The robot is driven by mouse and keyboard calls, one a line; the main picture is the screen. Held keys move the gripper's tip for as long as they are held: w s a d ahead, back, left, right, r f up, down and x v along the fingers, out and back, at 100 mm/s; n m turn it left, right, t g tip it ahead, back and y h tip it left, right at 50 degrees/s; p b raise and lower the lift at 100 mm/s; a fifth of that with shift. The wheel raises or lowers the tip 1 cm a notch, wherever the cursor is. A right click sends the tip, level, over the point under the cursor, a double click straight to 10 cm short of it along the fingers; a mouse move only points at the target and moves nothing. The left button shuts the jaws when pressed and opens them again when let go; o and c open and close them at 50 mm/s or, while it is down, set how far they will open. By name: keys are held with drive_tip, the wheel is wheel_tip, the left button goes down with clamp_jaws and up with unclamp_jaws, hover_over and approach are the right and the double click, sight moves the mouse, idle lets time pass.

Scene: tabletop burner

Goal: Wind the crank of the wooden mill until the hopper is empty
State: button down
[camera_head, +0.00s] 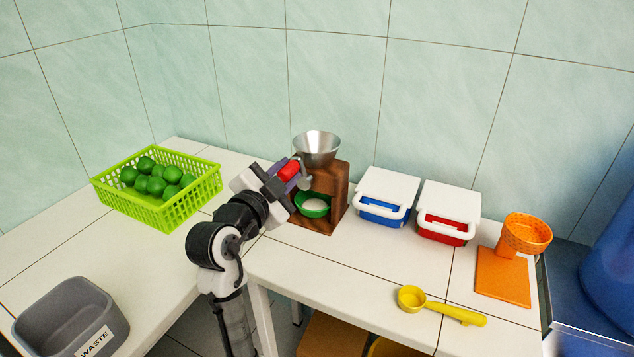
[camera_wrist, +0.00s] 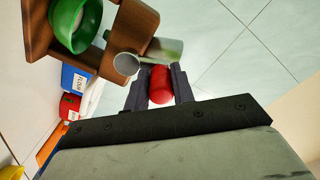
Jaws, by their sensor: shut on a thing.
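The wooden mill (camera_head: 338,184) stands on the white table against the tiled wall, with a silver hopper (camera_head: 317,148) on top. I cannot see down into the hopper. A green bowl (camera_head: 312,206) with white contents sits in the mill's lower opening; the bowl also shows in the wrist view (camera_wrist: 77,22). The crank's red handle (camera_head: 289,171) lies between the jaws of my gripper (camera_head: 283,173), on the mill's left front side. In the wrist view the red handle (camera_wrist: 161,85) is held between both fingers, beside the grey crank arm (camera_wrist: 127,63).
A blue box (camera_head: 385,197) and a red box (camera_head: 447,213) with white lids stand right of the mill. A yellow scoop (camera_head: 440,305) and an orange stand (camera_head: 506,272) lie further right. A green basket of limes (camera_head: 158,190) is left; a grey waste bin (camera_head: 68,318) is front left.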

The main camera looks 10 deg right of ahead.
drive_tip(key=shift+w+a+f+b, duration=0.3)
drive_tip(key=shift+a+f+b, duration=0.1)
drive_tip(key=shift+f+b, duration=0.1)
drive_tip(key=shift+w+a+f+b, duration=0.25)
drive_tip(key=shift+a+f+b, duration=0.1)
drive_tip(key=shift+f+b, duration=0.1)
drive_tip(key=shift+d, duration=0.1)
